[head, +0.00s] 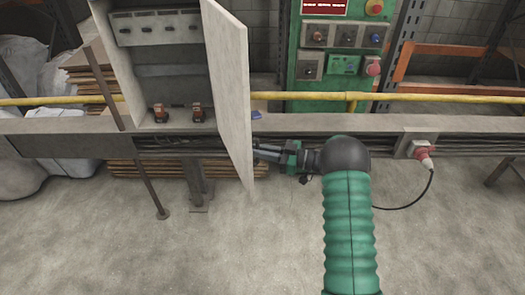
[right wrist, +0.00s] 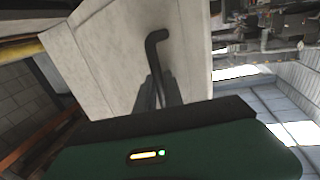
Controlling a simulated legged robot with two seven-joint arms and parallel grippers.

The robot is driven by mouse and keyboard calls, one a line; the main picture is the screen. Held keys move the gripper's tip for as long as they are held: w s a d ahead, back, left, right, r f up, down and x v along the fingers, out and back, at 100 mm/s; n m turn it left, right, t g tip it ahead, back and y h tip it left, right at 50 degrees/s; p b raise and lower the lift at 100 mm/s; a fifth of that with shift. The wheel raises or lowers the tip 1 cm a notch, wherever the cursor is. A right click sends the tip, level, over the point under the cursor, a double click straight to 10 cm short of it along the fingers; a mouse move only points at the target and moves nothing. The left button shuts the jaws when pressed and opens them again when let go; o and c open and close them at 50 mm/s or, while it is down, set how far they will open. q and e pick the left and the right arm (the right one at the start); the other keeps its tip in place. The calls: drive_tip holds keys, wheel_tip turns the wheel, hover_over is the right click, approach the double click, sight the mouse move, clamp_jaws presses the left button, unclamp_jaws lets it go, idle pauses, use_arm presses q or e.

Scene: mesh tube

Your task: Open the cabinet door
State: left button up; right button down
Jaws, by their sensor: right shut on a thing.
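The cabinet (head: 170,60) stands left of centre in the head view, and its grey interior with switches shows. Its pale door (head: 231,90) stands swung out toward me, on the cabinet's right side. My right gripper (head: 259,152) is at the door's lower part, on the side facing right. In the right wrist view, the right gripper (right wrist: 158,92) is shut on the dark bent door handle (right wrist: 155,60), and the door fills the middle of the view. The fingertips are partly hidden in the head view. My left gripper is not in view.
A green control panel (head: 338,50) stands right of the cabinet. A yellow pipe (head: 440,97) and a grey rail (head: 370,124) run across behind the arm. A red plug (head: 423,154) with a cable hangs at the right. The floor in front is clear.

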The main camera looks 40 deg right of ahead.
drive_tip(key=shift+w+d+r, duration=0.1)
drive_tip(key=shift+w, duration=0.05)
drive_tip(key=c, duration=1.7)
unclamp_jaws()
drive_tip(key=shift+c, duration=0.2)
drive_tip(key=shift+o, duration=1.4)
drive_tip(key=shift+w+d+f, duration=0.1)
drive_tip(key=shift+w+f, duration=0.3)
drive_tip(key=shift+s+r, duration=0.15)
drive_tip(key=shift+s, duration=0.2)
drive_tip(key=p+v, duration=0.1)
drive_tip(key=v, duration=1.5)
drive_tip(key=shift+s+d, duration=0.2)
drive_tip(key=shift+d, duration=0.1)
